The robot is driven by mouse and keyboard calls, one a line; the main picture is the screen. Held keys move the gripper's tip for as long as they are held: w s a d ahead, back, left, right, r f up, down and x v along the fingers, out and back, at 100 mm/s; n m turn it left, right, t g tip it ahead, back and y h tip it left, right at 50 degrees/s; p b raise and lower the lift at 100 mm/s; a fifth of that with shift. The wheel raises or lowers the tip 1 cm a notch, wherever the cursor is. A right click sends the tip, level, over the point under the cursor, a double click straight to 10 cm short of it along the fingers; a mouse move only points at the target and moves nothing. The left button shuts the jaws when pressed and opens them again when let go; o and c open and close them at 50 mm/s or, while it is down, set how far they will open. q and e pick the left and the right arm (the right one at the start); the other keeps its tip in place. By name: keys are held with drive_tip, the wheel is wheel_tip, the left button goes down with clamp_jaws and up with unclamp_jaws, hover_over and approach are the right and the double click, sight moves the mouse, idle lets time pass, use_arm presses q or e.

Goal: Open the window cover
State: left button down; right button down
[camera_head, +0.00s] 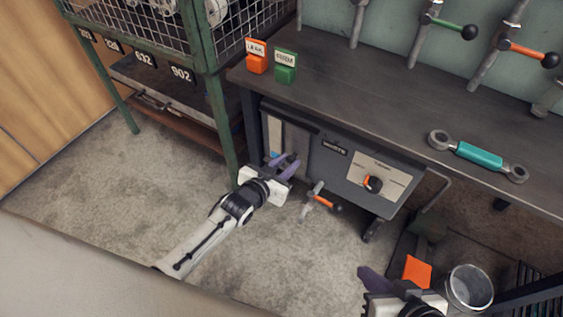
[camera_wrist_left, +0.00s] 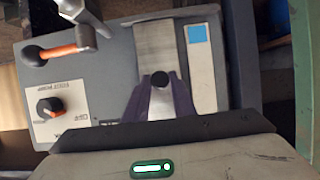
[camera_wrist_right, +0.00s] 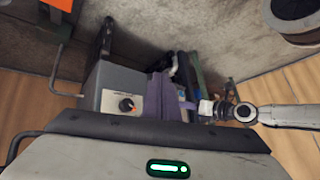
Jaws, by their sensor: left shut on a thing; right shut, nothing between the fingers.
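The grey machine (camera_head: 335,172) hangs under the workbench. Its left end has a brushed metal plate (camera_wrist_left: 155,42), which looks like the window cover, beside a pale strip with a blue square (camera_wrist_left: 199,34). A round black knob (camera_wrist_left: 160,79) sits at the plate. My left gripper (camera_head: 286,164) is at this end of the machine, its purple fingers shut on the knob; the fingers hide part of the plate. My right gripper (camera_head: 366,275) is low at the front, apart from the machine. Its purple fingers (camera_wrist_right: 159,90) are together and empty.
A metal bucket (camera_head: 470,288) and an orange piece (camera_head: 417,271) are at lower right. A green rack leg (camera_head: 222,130) stands close left. Open floor lies in front.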

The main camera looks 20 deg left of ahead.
use_arm(q)
drive_tip(key=shift+d, duration=0.1)
drive_tip(key=c, duration=1.5)
unclamp_jaws()
use_arm(e)
drive_tip(key=shift+w+r, duration=0.35)
use_arm(q)
drive_tip(key=shift+s, duration=0.1)
drive_tip(key=shift+s+r, duration=0.2)
drive_tip(key=shift+s, duration=0.1)
drive_tip(key=p+v, duration=0.4)
drive_tip(key=v, duration=0.5)
drive_tip(key=shift+s+r+p, duration=0.1)
drive_tip(key=shift+s+p, duration=0.1)
drive_tip(key=shift+p, duration=0.1)
use_arm(e)
drive_tip(key=d+r+t, duration=0.1)
drive_tip(key=d+r+m+t, duration=0.1)
drive_tip(key=r, duration=0.1)
drive_tip(key=shift+s+d+m+h, duration=0.25)
drive_tip(key=shift+s+m+h, duration=0.05)
drive_tip(key=shift+s, duration=0.1)
